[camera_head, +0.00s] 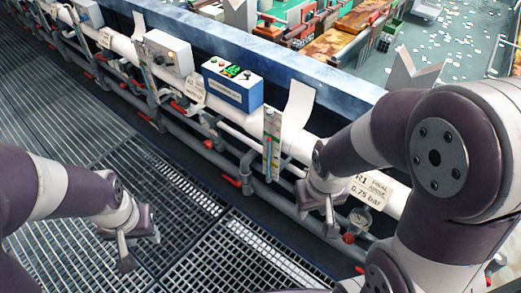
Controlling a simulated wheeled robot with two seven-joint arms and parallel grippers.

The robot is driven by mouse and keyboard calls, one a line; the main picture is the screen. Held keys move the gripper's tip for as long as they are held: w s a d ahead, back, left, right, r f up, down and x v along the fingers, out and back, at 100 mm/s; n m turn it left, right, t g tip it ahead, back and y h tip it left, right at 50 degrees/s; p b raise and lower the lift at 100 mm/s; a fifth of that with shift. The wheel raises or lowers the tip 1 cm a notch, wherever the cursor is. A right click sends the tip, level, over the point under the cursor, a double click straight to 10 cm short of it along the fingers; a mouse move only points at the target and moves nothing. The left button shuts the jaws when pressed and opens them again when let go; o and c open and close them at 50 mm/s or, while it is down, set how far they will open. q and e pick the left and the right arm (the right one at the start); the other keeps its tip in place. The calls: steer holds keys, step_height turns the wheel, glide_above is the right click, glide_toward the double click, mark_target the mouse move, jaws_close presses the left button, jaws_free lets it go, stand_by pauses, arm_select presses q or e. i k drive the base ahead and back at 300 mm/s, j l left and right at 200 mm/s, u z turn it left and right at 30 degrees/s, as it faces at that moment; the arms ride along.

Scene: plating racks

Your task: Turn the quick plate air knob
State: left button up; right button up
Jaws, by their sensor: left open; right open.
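I cannot read a "quick plate air" label, so I cannot tell which knob it marks. A white control box (168,52) with small dark knobs sits on the pipe rail at upper centre-left. A blue-and-white box (232,84) with a green display, a red button and dark knobs sits to its right. My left gripper (138,250) is open and empty above the floor grating at lower left, apart from the rail. My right gripper (317,214) is open in front of the pipes at centre right, left of the label plate; I see nothing in it.
Pipes with several red valve handles (231,181) run along the rail. A label plate (370,190) reading "R1 final rinse 0.75 bar" hangs above a round gauge (361,219). A clear tube gauge (271,145) stands upright. Open grating (235,255) covers the floor in front.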

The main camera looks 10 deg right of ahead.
mark_target(207, 144)
steer(key=i+j+z, duration=0.45)
steer(key=i+j, duration=0.7)
